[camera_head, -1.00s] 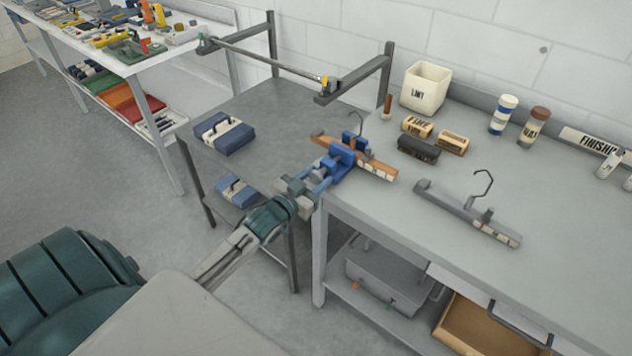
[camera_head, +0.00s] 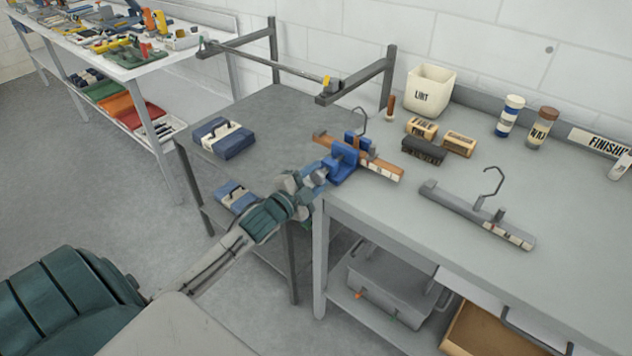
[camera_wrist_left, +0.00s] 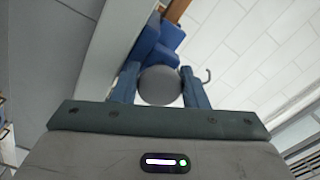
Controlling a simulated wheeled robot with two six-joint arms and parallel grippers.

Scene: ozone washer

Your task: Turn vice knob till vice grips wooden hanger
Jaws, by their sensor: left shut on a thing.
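The blue vice (camera_head: 343,161) is at the left end of the grey workbench, near its front corner. The wooden hanger (camera_head: 386,170) lies across the vice, between its blue jaws, with its metal hook up. I cannot tell whether the jaws touch the wood. My left gripper (camera_head: 318,177) is at the near side of the vice. In the left wrist view my left gripper (camera_wrist_left: 160,88) has its two blue fingers on either side of the round grey vice knob (camera_wrist_left: 160,86), shut on it. Blue vice parts (camera_wrist_left: 158,42) show behind the knob. My right gripper is not seen.
A grey hanger (camera_head: 476,213) lies on the bench to the right. Brushes (camera_head: 424,150), a white lint bin (camera_head: 430,90) and two cans stand behind. A lower grey table (camera_head: 262,120) with blue-and-white packs adjoins on the left, beside a metal rail frame.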

